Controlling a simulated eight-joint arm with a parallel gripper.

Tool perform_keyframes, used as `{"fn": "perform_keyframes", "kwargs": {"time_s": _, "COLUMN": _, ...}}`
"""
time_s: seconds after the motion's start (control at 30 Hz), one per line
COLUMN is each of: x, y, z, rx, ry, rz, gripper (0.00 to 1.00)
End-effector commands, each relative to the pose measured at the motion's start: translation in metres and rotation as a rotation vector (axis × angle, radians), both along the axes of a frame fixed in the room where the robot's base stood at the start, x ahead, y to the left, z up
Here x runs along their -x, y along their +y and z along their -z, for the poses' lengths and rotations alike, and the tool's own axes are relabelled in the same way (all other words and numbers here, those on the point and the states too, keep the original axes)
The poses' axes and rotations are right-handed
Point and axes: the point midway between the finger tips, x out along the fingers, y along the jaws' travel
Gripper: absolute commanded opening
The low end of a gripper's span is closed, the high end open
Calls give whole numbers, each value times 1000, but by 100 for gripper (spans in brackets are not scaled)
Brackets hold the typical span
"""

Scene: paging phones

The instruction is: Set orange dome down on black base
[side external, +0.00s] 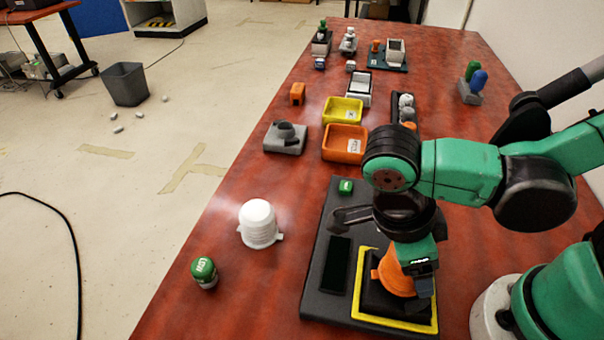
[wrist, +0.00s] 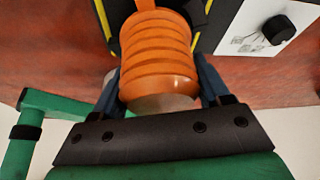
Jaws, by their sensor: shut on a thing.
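The orange dome (side external: 394,272) is ribbed and sits in my gripper (side external: 408,288), low over the black base (side external: 378,302) with its yellow border. In the wrist view the orange dome (wrist: 160,62) lies between the two fingers of my gripper (wrist: 160,88), which are shut on its sides. Part of the black base (wrist: 118,12) and yellow edging show behind it. The dome looks down at the base, but I cannot tell whether it touches. My gripper hides part of the dome and base in the side view.
A white ribbed dome (side external: 259,223) and a green-capped item (side external: 204,271) stand left of the black board (side external: 317,290). An orange tray (side external: 345,144), a yellow tray (side external: 343,111) and a grey block (side external: 285,138) stand farther back. The wrist view shows a white panel with a black knob (wrist: 276,29).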

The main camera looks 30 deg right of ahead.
Motion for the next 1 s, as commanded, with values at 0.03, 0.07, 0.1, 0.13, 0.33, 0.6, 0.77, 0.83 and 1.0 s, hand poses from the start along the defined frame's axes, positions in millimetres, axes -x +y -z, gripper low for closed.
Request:
{"fn": "perform_keyframes", "kwargs": {"time_s": 0.03, "x": 0, "y": 0, "z": 0, "rx": 0, "ry": 0, "rz": 0, "gripper": 8}}
{"fn": "perform_keyframes", "kwargs": {"time_s": 0.07, "x": 0, "y": 0, "z": 0, "rx": 0, "ry": 0, "rz": 0, "gripper": 8}}
{"fn": "perform_keyframes", "kwargs": {"time_s": 0.1, "x": 0, "y": 0, "z": 0, "rx": 0, "ry": 0, "rz": 0, "gripper": 8}}
{"fn": "perform_keyframes", "kwargs": {"time_s": 0.13, "x": 0, "y": 0, "z": 0, "rx": 0, "ry": 0, "rz": 0, "gripper": 8}}
{"fn": "perform_keyframes", "kwargs": {"time_s": 0.33, "x": 0, "y": 0, "z": 1, "rx": 0, "ry": 0, "rz": 0, "gripper": 8}}
{"fn": "perform_keyframes", "kwargs": {"time_s": 0.6, "x": 0, "y": 0, "z": 7, "rx": 0, "ry": 0, "rz": 0, "gripper": 8}}
{"fn": "perform_keyframes", "kwargs": {"time_s": 0.77, "x": 0, "y": 0, "z": 8, "rx": 0, "ry": 0, "rz": 0, "gripper": 8}}
{"fn": "perform_keyframes", "kwargs": {"time_s": 0.83, "x": 0, "y": 0, "z": 8, "rx": 0, "ry": 0, "rz": 0, "gripper": 8}}
{"fn": "perform_keyframes", "kwargs": {"time_s": 1.0, "x": 0, "y": 0, "z": 8, "rx": 0, "ry": 0, "rz": 0, "gripper": 8}}
